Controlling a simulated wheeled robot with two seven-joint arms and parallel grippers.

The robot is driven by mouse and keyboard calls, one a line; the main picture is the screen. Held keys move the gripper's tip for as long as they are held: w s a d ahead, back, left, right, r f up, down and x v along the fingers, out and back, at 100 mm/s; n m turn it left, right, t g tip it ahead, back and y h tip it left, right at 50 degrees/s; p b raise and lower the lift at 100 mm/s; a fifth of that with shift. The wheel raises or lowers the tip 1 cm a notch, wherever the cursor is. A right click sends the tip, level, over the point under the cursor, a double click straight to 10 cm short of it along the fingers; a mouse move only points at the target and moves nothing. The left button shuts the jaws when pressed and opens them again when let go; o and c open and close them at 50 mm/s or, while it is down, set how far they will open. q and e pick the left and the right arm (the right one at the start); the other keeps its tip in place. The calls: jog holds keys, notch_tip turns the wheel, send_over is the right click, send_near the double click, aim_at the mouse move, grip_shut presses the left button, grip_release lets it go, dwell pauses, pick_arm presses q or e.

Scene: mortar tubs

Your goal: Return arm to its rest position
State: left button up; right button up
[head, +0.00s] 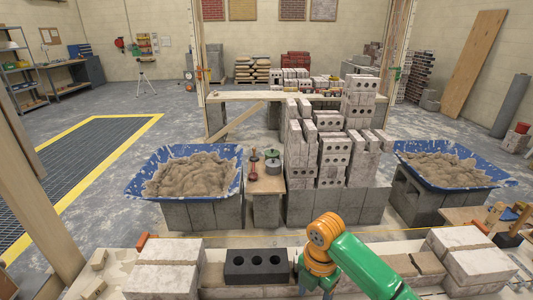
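My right arm (362,262), green with orange joints, comes in from the lower right. It bends at an orange elbow-like joint and points down over the front wall. My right gripper (313,281) is at the lower end, close to the right end of a dark brick with three holes (257,257). Its fingertips are hard to make out at the bottom edge, so its opening does not show. Whether it touches the brick cannot be told. My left arm and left gripper are out of view.
Pale blocks stand on the front wall at left (165,251) and right (468,251). Beyond it are two blue mortar tubs, left (228,188) and right (490,180), on grey blocks. A tall stack of pale bricks (334,152) stands between them. Wooden posts rise at left.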

jog(key=s+a+f+m+t+y, duration=0.25)
jog(key=s+a+f+m, duration=0.25)
jog(key=s+f+m, duration=0.5)
jog(key=s+d+r+m+t+h, duration=0.1)
jog(key=s+d+r+m+h, duration=0.15)
jog(key=s+d+m, duration=0.8)
notch_tip(320, 180, down, 15)
jog(key=w+m, duration=0.1)
jog(key=m, duration=0.3)
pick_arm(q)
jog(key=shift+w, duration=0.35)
pick_arm(e)
jog(key=s+d+f+g, duration=0.2)
jog(key=s+f, duration=0.9)
jog(key=s, duration=0.1)
jog(key=shift+s+d+f, duration=0.3)
jog(key=shift+s+d, duration=0.05)
jog(key=shift+d, duration=0.05)
